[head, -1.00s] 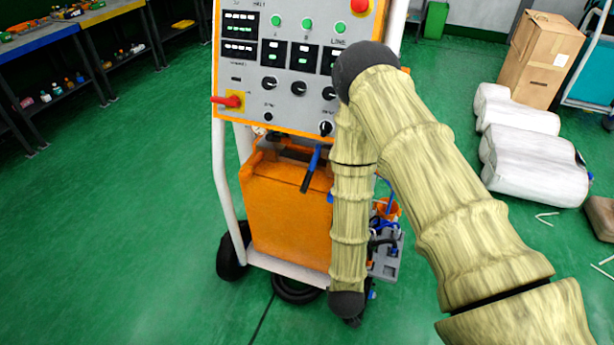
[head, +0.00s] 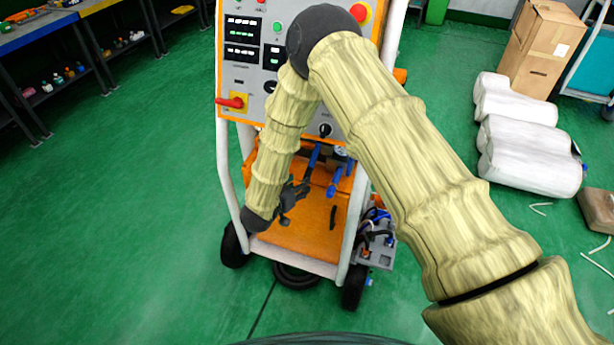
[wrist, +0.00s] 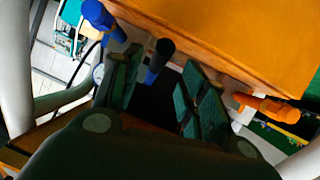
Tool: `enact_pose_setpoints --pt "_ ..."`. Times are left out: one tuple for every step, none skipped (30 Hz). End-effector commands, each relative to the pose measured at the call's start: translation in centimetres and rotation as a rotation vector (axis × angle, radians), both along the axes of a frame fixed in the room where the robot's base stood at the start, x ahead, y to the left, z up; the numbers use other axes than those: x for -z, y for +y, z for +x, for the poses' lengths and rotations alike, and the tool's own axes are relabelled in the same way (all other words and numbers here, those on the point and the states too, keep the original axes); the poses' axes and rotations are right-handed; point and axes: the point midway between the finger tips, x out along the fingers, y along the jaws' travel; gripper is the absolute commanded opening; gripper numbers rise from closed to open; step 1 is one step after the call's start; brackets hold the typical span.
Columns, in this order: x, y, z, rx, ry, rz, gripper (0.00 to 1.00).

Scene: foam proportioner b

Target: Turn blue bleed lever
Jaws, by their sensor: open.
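Two blue levers show on the orange machine below its control panel. One blue lever with a black end (head: 314,157) is partly covered by my gripper (head: 296,190) in the head view. The other, all-blue lever (head: 335,183) hangs just right of it. In the wrist view, the black-ended lever (wrist: 158,61) lies between the two fingers of my gripper (wrist: 165,68), which are open and apart from each other. Whether a finger touches it I cannot tell. The all-blue lever (wrist: 100,16) is at upper left, outside the fingers. I cannot tell which is the bleed lever.
The control panel (head: 247,88) with a red switch handle (head: 230,102) is above. White frame tubes (head: 357,215) flank the orange body (head: 300,235). In the wrist view, an orange handle (wrist: 268,107) is right of the fingers. Floor to the left is clear.

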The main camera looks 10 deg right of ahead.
Motion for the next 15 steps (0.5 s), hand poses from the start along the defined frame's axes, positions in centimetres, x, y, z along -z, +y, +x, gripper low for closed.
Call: enact_pose_setpoints --pt "0.1 -0.6 0.6 0.002 0.0 0.0 0.42" --pt "0.3 -0.9 1.0 0.002 0.0 0.0 0.42" --pt "0.6 -1.3 1.4 0.002 0.001 0.0 0.42" --pt "0.7 -1.5 1.8 0.001 0.0 0.001 0.42" --pt "0.9 -1.8 2.2 0.002 -0.001 0.001 0.42" --pt "1.2 -2.2 2.6 0.001 0.0 0.001 0.42" --pt "1.4 -2.4 2.9 0.003 0.001 0.001 0.42" --pt "1.5 -2.7 3.2 0.001 0.0 0.001 0.42" --pt "1.7 -2.9 3.6 0.001 -0.001 0.0 0.42" --pt "1.8 -3.1 3.9 0.0 -0.001 0.001 0.42" --pt "2.0 -3.3 4.2 0.0 -0.001 0.001 0.42" --pt "2.2 -3.5 4.4 0.001 0.0 0.001 0.42" --pt "2.3 -3.7 4.6 0.0 0.001 0.001 0.42" --pt "2.4 -3.8 4.7 0.0 0.002 0.001 0.42" --pt "2.5 -4.0 4.9 0.0 0.002 0.001 0.42"
